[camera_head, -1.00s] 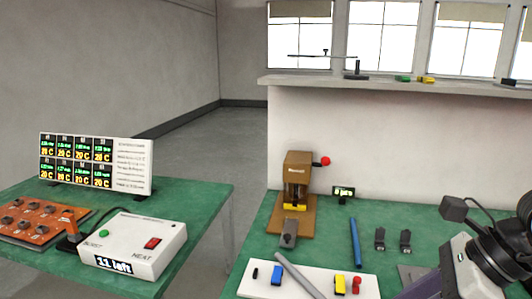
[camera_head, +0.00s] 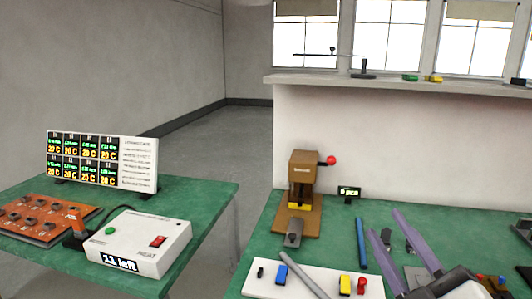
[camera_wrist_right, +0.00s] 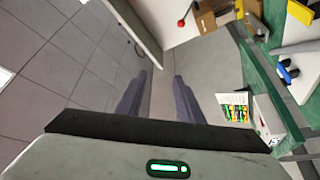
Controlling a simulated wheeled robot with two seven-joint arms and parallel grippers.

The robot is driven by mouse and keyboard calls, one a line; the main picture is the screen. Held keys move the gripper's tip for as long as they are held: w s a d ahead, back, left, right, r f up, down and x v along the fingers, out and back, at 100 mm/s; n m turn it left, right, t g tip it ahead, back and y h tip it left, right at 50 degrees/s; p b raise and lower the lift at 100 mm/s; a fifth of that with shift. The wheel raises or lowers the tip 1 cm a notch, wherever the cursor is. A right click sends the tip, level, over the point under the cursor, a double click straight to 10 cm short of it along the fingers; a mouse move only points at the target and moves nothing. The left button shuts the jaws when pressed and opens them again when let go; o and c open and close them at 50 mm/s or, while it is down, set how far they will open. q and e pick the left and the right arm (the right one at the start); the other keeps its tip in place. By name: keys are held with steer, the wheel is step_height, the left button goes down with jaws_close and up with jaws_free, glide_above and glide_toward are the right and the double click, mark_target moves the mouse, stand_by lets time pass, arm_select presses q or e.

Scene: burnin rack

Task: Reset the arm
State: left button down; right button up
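My right gripper (camera_head: 385,223) comes in from the lower right of the head view. Its two purple fingers are spread apart over the green right-hand table and point away from me. The fingers pass in front of part of the table and of small dark parts (camera_head: 413,241) there. My left gripper is in neither view.
A brown press (camera_head: 303,185) with a red knob stands on the right-hand table (camera_head: 335,225). A white tray (camera_head: 322,284) with small coloured parts, a blue bar (camera_head: 361,242) and a small display (camera_head: 349,191) are nearby. The left table holds a heater box (camera_head: 140,242), an orange socket board (camera_head: 40,217) and a temperature panel (camera_head: 103,160).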

steer(key=s+d+f+m+g+h, duration=0.1)
steer(key=d+f+m+g+h, duration=0.15)
steer(key=f, duration=0.35)
steer(key=s+d+f+m+g+h, duration=0.1)
steer(key=d+f+m+g+h, duration=0.2)
steer(key=f, duration=0.4)
steer(key=s+a+f+m+g+y, duration=0.1)
steer(key=s+a+f+m+g, duration=0.15)
steer(key=s+f+g, duration=0.6)
steer(key=s+a+f+m+g+y, duration=0.1)
steer(key=s+f+m+g+y, duration=0.15)
steer(key=s+f, duration=0.95)
steer(key=w+a+f+t+y, duration=0.1)
steer(key=a+f+t, duration=0.3)
steer(key=f, duration=0.6)
steer(key=shift+w+a+f, duration=0.25)
steer(key=shift+w+a, duration=0.55)
steer(key=shift+a, duration=0.5)
